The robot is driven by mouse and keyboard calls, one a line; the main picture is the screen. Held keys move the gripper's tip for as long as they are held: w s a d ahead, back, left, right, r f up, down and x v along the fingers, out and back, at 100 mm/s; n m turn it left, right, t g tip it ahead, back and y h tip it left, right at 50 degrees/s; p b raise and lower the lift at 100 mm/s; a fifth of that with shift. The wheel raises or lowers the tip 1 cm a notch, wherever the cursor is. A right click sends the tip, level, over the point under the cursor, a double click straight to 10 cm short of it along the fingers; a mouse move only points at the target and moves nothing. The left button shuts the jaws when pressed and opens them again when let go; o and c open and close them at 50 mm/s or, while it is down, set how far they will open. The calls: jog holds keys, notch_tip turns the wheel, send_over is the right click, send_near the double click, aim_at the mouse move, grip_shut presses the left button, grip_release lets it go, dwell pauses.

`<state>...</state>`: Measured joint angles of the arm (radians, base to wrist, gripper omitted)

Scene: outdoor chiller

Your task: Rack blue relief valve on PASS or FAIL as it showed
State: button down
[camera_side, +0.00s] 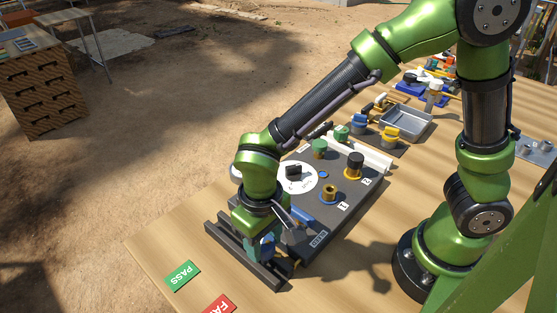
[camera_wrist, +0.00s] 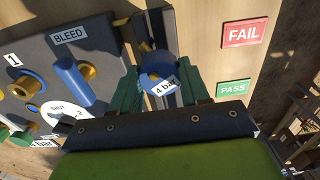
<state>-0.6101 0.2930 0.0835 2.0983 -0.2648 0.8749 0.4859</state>
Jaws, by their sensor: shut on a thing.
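The blue relief valve (camera_wrist: 158,66) shows a white "4 bar" tag in the wrist view. My gripper (camera_wrist: 160,95) is shut on it, with one green finger on each side. In the side view my gripper (camera_side: 262,244) is low over the dark slotted rack (camera_side: 226,239), toward its right end, and mostly hides the valve. I cannot tell whether the valve touches the rack. The green PASS card (camera_side: 182,275) and red FAIL card (camera_side: 219,305) lie on the table beside the rack. Both cards also show right of the valve in the wrist view.
The test panel (camera_side: 322,218) adjoins the rack, with a blue BLEED handle (camera_wrist: 72,75), fittings and a white dial (camera_side: 298,178). Blue and yellow valves and a metal tray (camera_side: 405,122) stand behind it. Table between rack and cards is clear.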

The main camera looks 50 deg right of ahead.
aim_at(263, 242)
jog(key=shift+f, duration=0.15)
jog(key=shift+f, duration=0.75)
jog(key=shift+f, duration=0.15)
grip_release()
dwell(0.4)
jog(key=shift+r, duration=3.55)
